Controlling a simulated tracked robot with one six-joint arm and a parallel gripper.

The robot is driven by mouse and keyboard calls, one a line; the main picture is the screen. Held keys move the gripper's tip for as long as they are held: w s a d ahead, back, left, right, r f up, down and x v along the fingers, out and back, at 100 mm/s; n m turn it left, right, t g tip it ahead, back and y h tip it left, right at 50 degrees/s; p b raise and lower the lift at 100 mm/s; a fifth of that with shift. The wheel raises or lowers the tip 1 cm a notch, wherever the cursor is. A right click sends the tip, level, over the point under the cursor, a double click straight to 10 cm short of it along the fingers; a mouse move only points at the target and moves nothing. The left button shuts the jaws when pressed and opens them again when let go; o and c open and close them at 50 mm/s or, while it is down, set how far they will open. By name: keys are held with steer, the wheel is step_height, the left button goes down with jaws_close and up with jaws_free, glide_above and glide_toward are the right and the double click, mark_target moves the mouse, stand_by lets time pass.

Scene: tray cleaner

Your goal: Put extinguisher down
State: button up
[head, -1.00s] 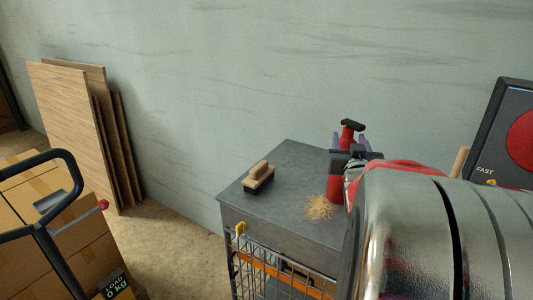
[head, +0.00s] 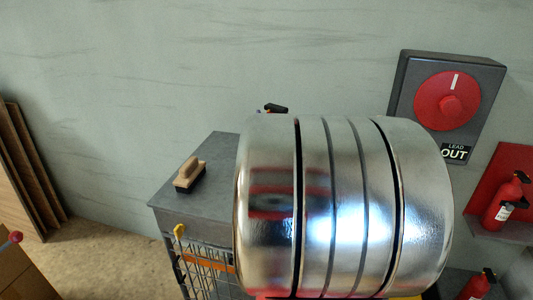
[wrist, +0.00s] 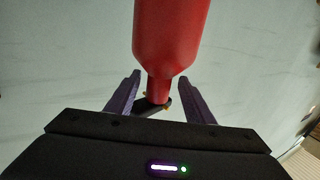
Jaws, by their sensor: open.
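A red fire extinguisher (wrist: 171,35) with a black top fills the upper middle of the wrist view. My gripper (wrist: 159,76) is open, with a purple finger on either side of the extinguisher's narrow neck and a gap showing at each side. In the head view only the extinguisher's black top (head: 276,108) shows above my silver arm link. Its body and base are hidden there, so I cannot see what it rests on. The grey cabinet top (head: 218,160) shows left of my arm.
A wooden brush (head: 189,174) lies on the cabinet. A wire basket (head: 207,272) is at its front. A grey box with a red dial (head: 447,100) is on the wall. Another extinguisher (head: 503,201) stands on a shelf at right, and one (head: 478,286) is below it.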

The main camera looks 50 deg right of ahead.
steer(key=shift+s, duration=0.1)
steer(key=shift+c, duration=0.6)
jaws_close()
stand_by(0.8)
steer(key=shift+d+r, duration=0.1)
steer(key=shift+r, duration=0.2)
